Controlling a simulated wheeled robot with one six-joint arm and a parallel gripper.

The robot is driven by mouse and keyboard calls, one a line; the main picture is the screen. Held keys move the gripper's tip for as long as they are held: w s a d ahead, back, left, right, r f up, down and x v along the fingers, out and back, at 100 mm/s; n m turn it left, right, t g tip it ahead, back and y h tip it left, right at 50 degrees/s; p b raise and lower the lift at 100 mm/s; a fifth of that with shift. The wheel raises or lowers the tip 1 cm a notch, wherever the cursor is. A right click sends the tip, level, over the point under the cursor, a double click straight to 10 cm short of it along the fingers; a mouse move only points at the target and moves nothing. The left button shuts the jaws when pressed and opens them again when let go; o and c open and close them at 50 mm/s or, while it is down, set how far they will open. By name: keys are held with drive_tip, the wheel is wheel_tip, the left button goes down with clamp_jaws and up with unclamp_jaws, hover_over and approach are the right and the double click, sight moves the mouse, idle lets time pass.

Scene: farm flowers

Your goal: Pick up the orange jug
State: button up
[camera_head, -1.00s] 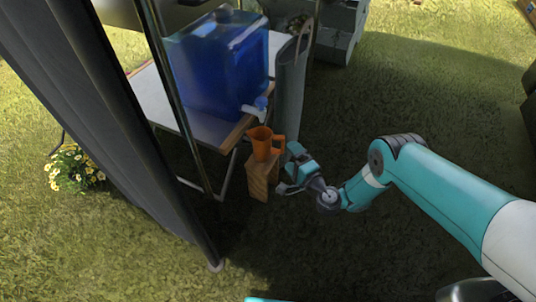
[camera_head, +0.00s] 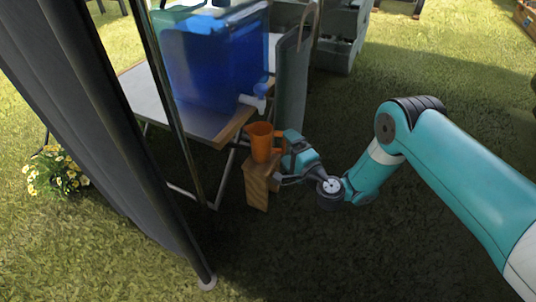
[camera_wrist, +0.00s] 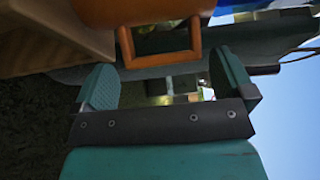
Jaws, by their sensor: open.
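The orange jug (camera_head: 260,141) stands upright on a small wooden block (camera_head: 257,183) in the head view. Its handle points right, toward my gripper (camera_head: 280,160). In the wrist view, the jug (camera_wrist: 140,12) fills the top edge and its handle (camera_wrist: 160,50) hangs down into view. My gripper (camera_wrist: 168,82) is open, with one teal finger to each side of the handle's lower end. I cannot tell whether a finger touches the jug. The wooden block also shows in the wrist view (camera_wrist: 50,35).
A table (camera_head: 205,125) behind the jug carries a blue water container (camera_head: 215,65) with a white tap above the jug. A grey-green upright panel (camera_head: 292,90) stands close behind my gripper. A tent pole (camera_head: 180,130) rises at left.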

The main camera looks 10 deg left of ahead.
drive_tip(key=shift+b+x, duration=0.3)
drive_tip(key=shift+x, duration=1.55)
drive_tip(key=shift+r, duration=0.1)
drive_tip(key=c, duration=1.1)
drive_tip(key=shift+r, duration=0.2)
